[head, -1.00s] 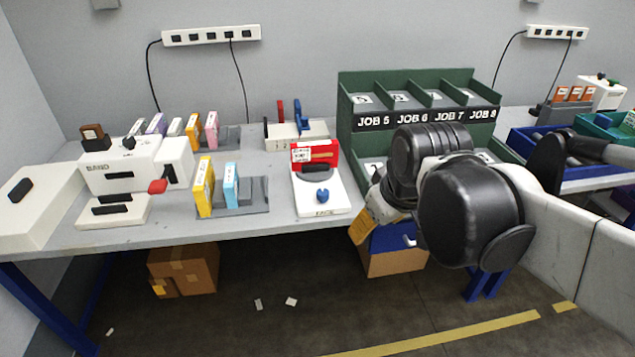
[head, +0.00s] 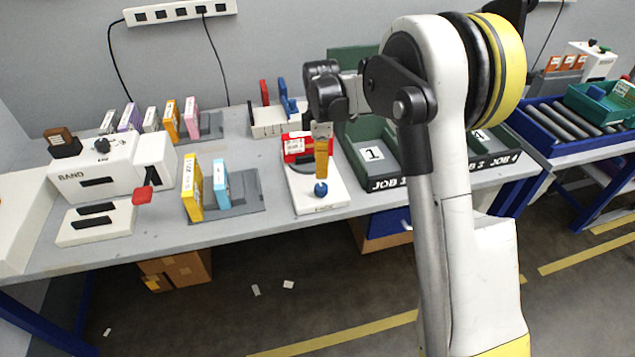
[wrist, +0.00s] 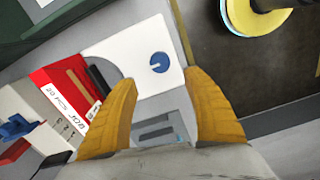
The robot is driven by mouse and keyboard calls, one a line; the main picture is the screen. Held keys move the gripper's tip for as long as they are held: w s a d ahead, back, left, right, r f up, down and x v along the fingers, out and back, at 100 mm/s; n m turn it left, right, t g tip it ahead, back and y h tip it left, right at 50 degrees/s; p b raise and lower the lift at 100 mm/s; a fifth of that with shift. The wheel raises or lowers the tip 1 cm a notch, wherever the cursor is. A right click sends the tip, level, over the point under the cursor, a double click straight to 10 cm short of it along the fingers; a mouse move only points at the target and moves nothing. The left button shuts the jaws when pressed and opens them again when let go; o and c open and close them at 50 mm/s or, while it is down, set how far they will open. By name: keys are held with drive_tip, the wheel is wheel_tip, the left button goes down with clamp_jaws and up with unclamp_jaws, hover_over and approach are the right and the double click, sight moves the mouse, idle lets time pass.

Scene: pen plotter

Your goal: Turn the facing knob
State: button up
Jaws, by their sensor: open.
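The blue facing knob (head: 320,190) stands near the front of a white unit (head: 333,200) on the bench. A red block (head: 294,148) with a white label sits at the back of this unit. My gripper (head: 321,172) is above the unit, close behind the knob in the head view, pointing down. In the wrist view the blue knob (wrist: 159,62) lies beyond the two yellow fingers (wrist: 160,98), which are spread apart with nothing between them. The gap between the fingertips and the knob cannot be judged exactly.
A grey rack with a yellow and a light blue block (head: 222,182) stands left of the unit. Green job bins (head: 383,163) stand close on its right. The white BAND machine (head: 95,172) with a red handle is further left. The bench's front edge lies just before the unit.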

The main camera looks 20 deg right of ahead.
sight(320, 187)
wheel_tip(320, 187, down, 10)
drive_tip(key=b, duration=0.3)
drive_tip(key=shift+r, duration=0.2)
drive_tip(key=c, duration=1.2)
